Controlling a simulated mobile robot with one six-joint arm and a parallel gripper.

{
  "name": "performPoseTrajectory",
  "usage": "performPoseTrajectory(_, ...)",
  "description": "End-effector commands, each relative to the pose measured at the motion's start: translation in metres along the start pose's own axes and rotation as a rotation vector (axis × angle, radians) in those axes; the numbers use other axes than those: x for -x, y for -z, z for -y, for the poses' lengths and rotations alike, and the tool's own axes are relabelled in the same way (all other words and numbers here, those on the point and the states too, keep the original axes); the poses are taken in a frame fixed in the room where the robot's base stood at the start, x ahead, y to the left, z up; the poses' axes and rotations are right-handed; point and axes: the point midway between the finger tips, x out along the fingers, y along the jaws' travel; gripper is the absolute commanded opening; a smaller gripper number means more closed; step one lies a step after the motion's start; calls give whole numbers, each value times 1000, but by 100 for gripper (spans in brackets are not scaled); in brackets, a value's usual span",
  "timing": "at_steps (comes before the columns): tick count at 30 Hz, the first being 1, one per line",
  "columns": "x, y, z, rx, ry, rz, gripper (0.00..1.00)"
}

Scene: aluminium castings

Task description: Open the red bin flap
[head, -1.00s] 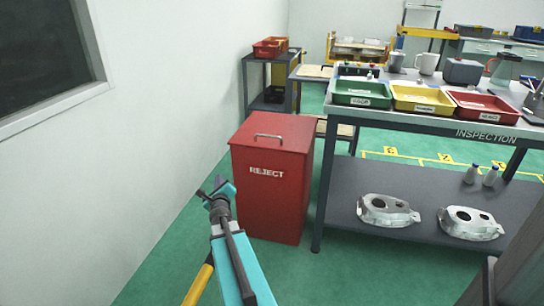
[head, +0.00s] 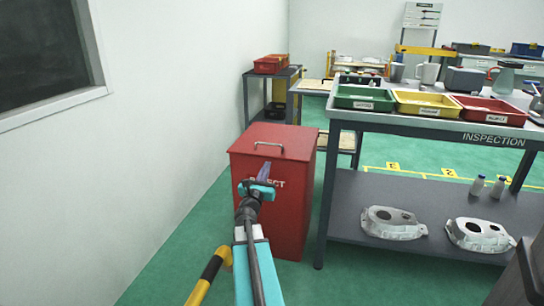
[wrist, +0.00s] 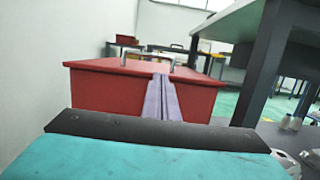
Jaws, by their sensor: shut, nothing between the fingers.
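The red reject bin (head: 290,205) stands on the green floor beside the inspection bench. Its flat red flap (head: 285,135) on top is closed, with a metal bar handle (head: 269,146) on it. My gripper (head: 264,170) is shut and empty, in front of the bin's front face in the head view, and covers part of the white lettering. In the wrist view the shut fingers (wrist: 163,98) point at the bin's upper front, with the flap (wrist: 100,66) and handle (wrist: 150,50) beyond them. Whether the fingertips touch the bin cannot be told.
The inspection bench (head: 400,122) is close on the bin's right, with green, yellow and red trays on top and two castings (head: 393,222) on its lower shelf. A white wall (head: 180,120) runs along the left. A dark shelf rack (head: 262,75) stands behind the bin.

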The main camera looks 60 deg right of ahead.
Motion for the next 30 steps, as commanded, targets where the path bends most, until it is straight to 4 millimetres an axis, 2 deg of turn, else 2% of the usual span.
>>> performPoseTrajectory(11, -15, 2, 0, 1, 0, 0, 0)
performPoseTrajectory(30, -75, 2, 0, 2, 0, 0, 0)
